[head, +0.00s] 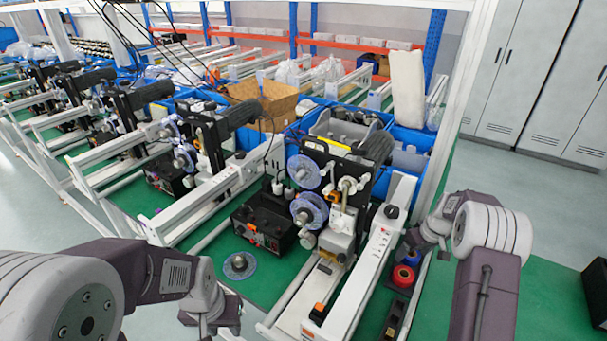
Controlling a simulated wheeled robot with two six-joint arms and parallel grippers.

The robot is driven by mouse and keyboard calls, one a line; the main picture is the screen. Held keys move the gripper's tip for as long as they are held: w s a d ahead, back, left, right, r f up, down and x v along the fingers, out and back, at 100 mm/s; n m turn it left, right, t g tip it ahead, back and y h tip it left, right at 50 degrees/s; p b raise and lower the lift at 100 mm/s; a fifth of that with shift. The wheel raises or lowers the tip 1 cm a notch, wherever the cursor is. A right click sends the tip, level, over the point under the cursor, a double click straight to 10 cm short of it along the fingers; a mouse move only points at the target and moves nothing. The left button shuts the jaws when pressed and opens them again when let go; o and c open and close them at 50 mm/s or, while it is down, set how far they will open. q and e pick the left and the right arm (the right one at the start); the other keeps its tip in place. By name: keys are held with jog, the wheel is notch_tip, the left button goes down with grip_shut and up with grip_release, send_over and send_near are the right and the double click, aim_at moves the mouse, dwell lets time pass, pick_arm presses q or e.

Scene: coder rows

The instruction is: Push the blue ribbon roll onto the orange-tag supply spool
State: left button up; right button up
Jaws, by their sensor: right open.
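A blue ribbon roll (412,258) lies on the green bench at the right of the nearest coder, just behind a red roll (403,276). My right gripper (411,247) is open right at the blue roll; its fingers are small and partly hidden, so I cannot tell whether they touch it. Two translucent bluish spools, an upper one (304,172) and a lower one (309,210), are on the coder's front plate. A small orange patch (335,196) shows beside them; I cannot tell which spool it tags. My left gripper (213,328) is low at the front left, its fingers unclear.
A loose disc (239,265) lies flat on the green bench left of the coder. A black control box (264,222) and white rails (372,265) crowd the space beside the coder. A dark tray (394,318) lies at the front right. More coders stand behind at left.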

jog(key=c, duration=1.2)
notch_tip(320, 180, up, 5)
jog(key=p, duration=0.4)
jog(key=shift+r, duration=0.15)
jog(key=shift+s+f, duration=0.1)
jog(key=shift+f, duration=0.15)
